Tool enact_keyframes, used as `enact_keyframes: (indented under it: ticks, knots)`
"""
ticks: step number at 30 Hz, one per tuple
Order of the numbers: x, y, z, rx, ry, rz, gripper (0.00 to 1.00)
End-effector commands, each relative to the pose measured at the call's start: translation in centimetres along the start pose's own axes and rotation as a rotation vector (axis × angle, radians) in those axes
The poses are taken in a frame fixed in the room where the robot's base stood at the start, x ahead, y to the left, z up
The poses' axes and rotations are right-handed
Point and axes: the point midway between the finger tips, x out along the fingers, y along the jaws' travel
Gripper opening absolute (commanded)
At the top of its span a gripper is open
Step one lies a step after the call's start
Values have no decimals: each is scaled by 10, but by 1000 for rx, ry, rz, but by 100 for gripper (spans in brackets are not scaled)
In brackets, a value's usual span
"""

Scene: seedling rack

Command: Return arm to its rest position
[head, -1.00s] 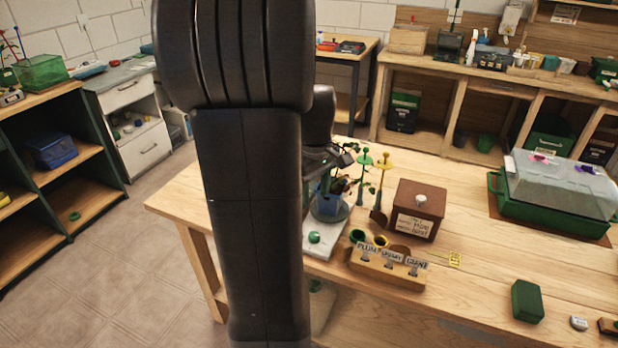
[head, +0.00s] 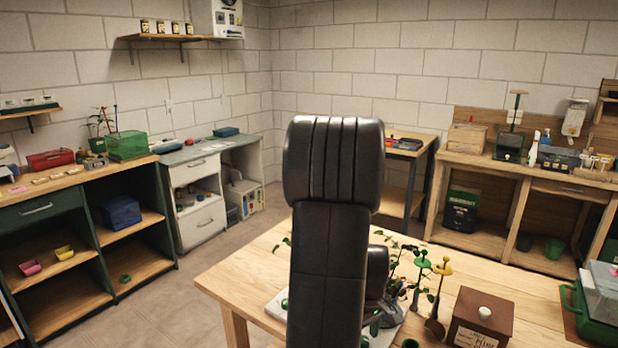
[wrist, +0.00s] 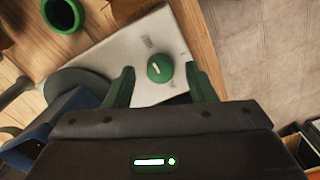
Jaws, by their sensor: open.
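My gripper (wrist: 162,88) shows in the wrist view with its two green fingers spread apart and nothing between them. Beyond the fingers, a green round knob-like thing (wrist: 160,68) sits on a pale grey board (wrist: 130,50) on the wooden table. In the head view my black arm stands upright in front of the table and hides part of it.
The wooden table (head: 245,278) holds leafy seedlings, green and yellow stakes, a brown box (head: 482,318) and a clear-lidded green tray (head: 590,318). A dark green shelf (head: 85,225) stands left, with bare floor (head: 165,305) between. A green ring-shaped pot (wrist: 63,14) is near the fingers.

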Motion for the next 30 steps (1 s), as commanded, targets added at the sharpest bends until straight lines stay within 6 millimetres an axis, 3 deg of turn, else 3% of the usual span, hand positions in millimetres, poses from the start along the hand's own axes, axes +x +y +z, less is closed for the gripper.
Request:
enact_keyframes:
  ticks: [4,17,23,30]
  knots:
    - [9,0,0,0,0,0,50]
    - [6,0,0,9,1,1,50]
    - [-16,0,0,0,3,3,50]
    - [-64,1,-1,0,5,4,50]
